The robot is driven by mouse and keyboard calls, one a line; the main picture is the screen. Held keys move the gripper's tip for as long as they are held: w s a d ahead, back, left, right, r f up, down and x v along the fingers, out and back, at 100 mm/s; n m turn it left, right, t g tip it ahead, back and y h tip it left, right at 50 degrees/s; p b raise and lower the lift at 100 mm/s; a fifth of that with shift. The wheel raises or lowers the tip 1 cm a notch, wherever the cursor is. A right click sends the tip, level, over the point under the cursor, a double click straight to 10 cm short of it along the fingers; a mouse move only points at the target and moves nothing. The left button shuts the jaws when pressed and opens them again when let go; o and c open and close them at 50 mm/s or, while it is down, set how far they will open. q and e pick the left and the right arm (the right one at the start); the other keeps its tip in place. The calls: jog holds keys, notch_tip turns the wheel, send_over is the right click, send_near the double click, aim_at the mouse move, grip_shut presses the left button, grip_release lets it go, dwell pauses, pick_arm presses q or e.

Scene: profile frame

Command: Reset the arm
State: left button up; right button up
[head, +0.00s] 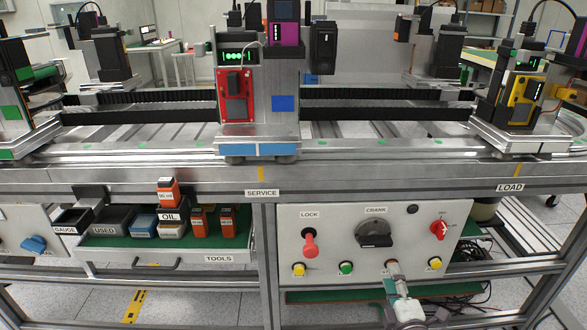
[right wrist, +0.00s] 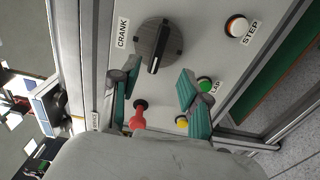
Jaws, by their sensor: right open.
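My right gripper (head: 390,277) is at the bottom right of the head view, in front of the lower edge of the grey control panel (head: 340,215). In the right wrist view my right gripper (right wrist: 158,80) has its two green-padded fingers spread apart, with nothing held between them. The panel lies beyond the fingers, with the black crank knob (right wrist: 157,45) ahead and the red lock lever (right wrist: 138,117) between the fingers in the picture. My left gripper is not in view.
The panel also carries the crank knob (head: 374,235), lock lever (head: 310,244), red selector (head: 438,229) and several buttons, including a green one (head: 346,268). A tools drawer (head: 150,243) with bins is at left. Loose cables (head: 465,265) lie below right.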

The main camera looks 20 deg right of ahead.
jog(key=s+a+f+m+g, duration=0.2)
jog(key=s+f+m+g, duration=0.25)
jog(key=f, duration=0.45)
jog(key=s+a+f+m+g, duration=0.2)
jog(key=s+f+m+g, duration=0.25)
jog(key=f, duration=0.45)
jog(key=s+a+f+m+g+y, duration=0.4)
jog(key=s+a+f+g, duration=0.2)
jog(key=s+a+f, duration=0.55)
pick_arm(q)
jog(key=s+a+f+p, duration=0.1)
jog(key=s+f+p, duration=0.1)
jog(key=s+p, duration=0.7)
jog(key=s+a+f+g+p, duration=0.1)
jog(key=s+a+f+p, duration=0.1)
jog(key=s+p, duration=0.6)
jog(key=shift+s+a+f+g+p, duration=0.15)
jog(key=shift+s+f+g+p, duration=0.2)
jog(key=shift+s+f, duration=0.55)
pick_arm(e)
jog(key=s+d+f, duration=0.1)
jog(key=s+f, duration=0.1)
jog(key=s, duration=0.8)
jog(key=s+d+f+g, duration=0.1)
jog(key=s+d+f, duration=0.1)
jog(key=s, duration=0.8)
jog(key=shift+s+d+g, duration=0.15)
jog(key=shift+d+g, duration=0.1)
jog(key=shift+g, duration=0.05)
